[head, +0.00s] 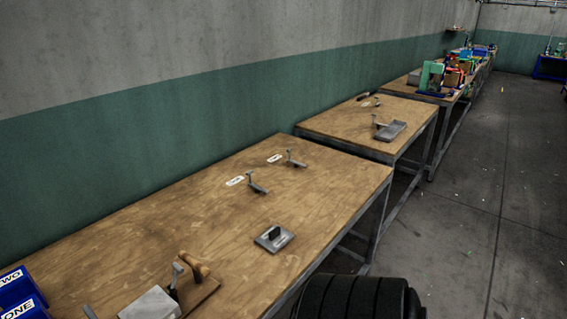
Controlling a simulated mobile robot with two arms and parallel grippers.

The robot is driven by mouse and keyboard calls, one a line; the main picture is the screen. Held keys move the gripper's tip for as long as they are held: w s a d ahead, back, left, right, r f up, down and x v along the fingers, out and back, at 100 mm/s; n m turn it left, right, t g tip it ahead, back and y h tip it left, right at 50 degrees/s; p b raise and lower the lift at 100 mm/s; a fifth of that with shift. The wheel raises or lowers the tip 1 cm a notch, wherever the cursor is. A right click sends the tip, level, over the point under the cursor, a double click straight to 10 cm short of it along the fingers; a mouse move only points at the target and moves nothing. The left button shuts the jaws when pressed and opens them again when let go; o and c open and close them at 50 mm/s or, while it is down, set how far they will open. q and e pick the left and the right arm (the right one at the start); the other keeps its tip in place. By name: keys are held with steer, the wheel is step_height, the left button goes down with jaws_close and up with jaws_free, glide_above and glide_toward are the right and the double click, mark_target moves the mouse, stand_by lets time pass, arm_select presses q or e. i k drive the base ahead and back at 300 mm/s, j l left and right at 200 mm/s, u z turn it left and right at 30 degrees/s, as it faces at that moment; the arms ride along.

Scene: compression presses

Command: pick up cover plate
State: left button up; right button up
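A small grey square plate with a black handle on top (273,237), which looks like the cover plate, lies flat on the near wooden table (330,190), close to its right edge. Nothing is touching its handle. Neither of my grippers is in view.
Two small metal lever clamps (257,185) stand behind the plate beside white labels (235,181). A press with a wooden handle (195,266) and blue bins (18,290) are at the near left. Another table (365,125) holds a grey tray (391,130). Floor (470,210) is open at right.

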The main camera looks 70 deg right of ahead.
mark_target(274, 239)
steer(key=l+z, duration=0.15)
steer(key=z, duration=1.9)
steer(key=i+l+u, duration=0.15)
steer(key=l, duration=0.35)
steer(key=l+u, duration=0.1)
steer(key=l, duration=0.4)
